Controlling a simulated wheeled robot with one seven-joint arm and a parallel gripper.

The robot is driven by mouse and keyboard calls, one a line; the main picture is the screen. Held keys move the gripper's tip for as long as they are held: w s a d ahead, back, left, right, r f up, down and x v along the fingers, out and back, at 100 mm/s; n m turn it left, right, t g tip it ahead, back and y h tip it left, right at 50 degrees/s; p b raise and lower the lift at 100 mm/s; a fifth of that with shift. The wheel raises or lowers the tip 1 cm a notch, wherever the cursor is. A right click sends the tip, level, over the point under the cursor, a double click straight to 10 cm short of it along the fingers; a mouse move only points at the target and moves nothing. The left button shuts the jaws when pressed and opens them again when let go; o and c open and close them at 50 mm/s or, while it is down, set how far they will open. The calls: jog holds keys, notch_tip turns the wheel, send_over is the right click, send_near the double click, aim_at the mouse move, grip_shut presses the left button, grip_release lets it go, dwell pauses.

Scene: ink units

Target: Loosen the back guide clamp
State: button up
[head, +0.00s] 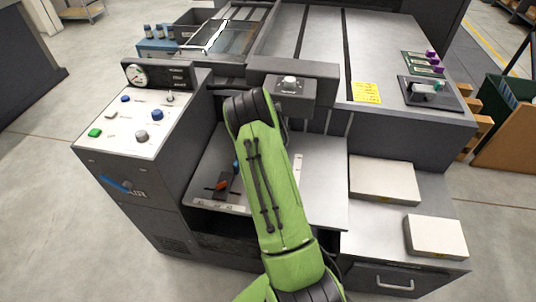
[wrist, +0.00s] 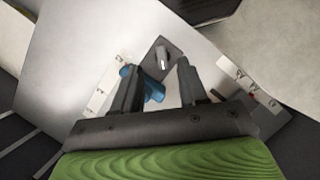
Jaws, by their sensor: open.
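A blue part (wrist: 153,89) shows between my fingers in the wrist view, partly behind the left finger. A dark block with a pale lever (wrist: 163,62) lies just beyond it. In the head view a blue part (head: 236,165) sits on the bed farther back than an orange lever (head: 221,184) on a dark plate; the blue one looks like the back guide clamp. My gripper (wrist: 157,68) is open, its fingers apart over the blue part; contact cannot be told. In the head view my arm hides the gripper.
White scale strips (wrist: 103,88) lie on the metal bed (head: 322,185). A control panel (head: 140,118) with buttons and a gauge stands left. Two pale stacks (head: 384,180) lie right. A dark overhanging block (head: 291,88) is behind my arm.

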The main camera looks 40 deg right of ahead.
jog(key=p+v, duration=0.1)
jog(key=v, duration=0.6)
jog(key=shift+w+r, duration=0.1)
